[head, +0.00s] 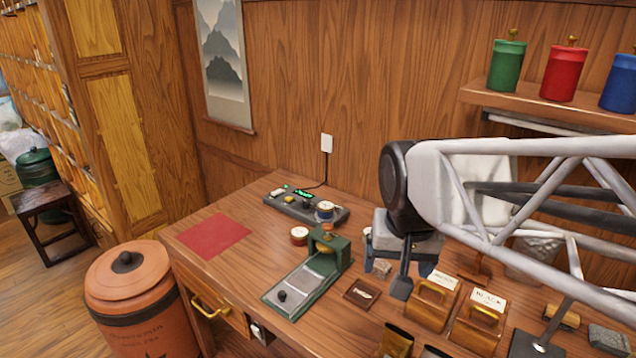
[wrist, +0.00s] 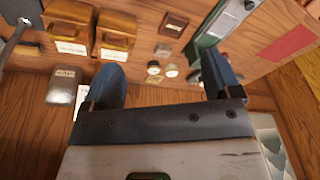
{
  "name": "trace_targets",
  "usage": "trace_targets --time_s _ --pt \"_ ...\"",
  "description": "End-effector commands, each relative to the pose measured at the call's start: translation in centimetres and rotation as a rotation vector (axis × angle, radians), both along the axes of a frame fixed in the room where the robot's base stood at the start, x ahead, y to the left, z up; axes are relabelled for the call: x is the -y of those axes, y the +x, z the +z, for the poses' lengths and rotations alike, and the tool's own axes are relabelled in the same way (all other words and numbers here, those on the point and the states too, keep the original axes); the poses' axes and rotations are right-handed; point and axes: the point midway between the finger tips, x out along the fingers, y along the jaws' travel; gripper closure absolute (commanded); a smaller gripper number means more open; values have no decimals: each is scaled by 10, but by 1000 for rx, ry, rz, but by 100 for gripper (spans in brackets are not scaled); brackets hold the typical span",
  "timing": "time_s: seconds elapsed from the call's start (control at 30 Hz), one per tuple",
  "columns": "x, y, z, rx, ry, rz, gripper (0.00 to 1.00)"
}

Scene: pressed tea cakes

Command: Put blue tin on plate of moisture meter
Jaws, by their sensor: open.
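A small round tin with a blue band (head: 325,211) appears to rest on the right end of the moisture meter (head: 305,205), a low dark box with a lit green display at the back of the desk. The meter's plate is hard to make out under the tin. A larger blue canister (head: 621,88) stands on the wall shelf at the right. My gripper (head: 413,280) is over the desk, right of the meter and apart from both. In the wrist view my gripper (wrist: 160,82) is open, its fingers wide apart with nothing held.
A red-banded tin (head: 299,236) stands left of the green press (head: 320,268). Wooden boxes with labels (head: 432,300) crowd the right of the desk. A red mat (head: 214,236) lies at the left. Green (head: 507,66) and red (head: 563,74) canisters share the shelf.

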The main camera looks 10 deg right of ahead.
Motion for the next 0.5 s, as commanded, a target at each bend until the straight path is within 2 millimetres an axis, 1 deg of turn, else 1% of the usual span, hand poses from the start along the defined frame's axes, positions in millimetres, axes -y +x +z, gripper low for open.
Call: trace_targets --time_s 0.03,0.1,0.2,0.33,0.5 --pt "0 -14 -4 7 -8 34 17" --pt "1 -29 -10 12 -20 85 17" --pt "1 -47 -17 20 -32 143 17" --pt "2 -60 -22 25 -44 188 17" --pt "2 -65 -25 26 -49 208 17"
